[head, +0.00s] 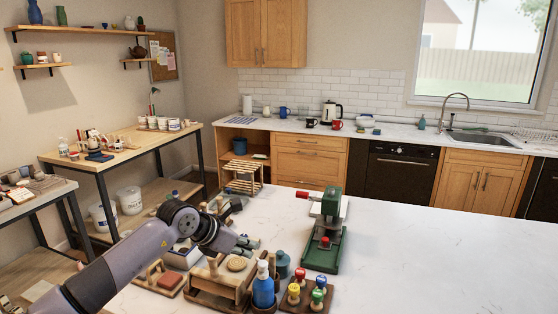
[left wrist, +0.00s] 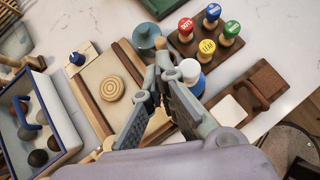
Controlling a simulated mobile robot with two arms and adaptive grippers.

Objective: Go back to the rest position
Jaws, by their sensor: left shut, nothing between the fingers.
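My left gripper (head: 248,243) is held above the left part of the white worktop (head: 420,250), over the pottery tools, with its arm coming in from the lower left. In the left wrist view its fingers (left wrist: 165,72) are close together with nothing held between them. Below them is a wooden board (left wrist: 92,78) with a round ringed wooden disc (left wrist: 113,88). A blue bottle with a pale top (head: 263,288) stands by the board. My right gripper does not show in either view.
A wooden block with several coloured stamps (head: 308,283) and a green press (head: 323,250) stand to the right. A tray of balls (left wrist: 58,148) lies left in the wrist view. The worktop's right side is clear. Shelves and a sink counter (head: 400,130) stand behind.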

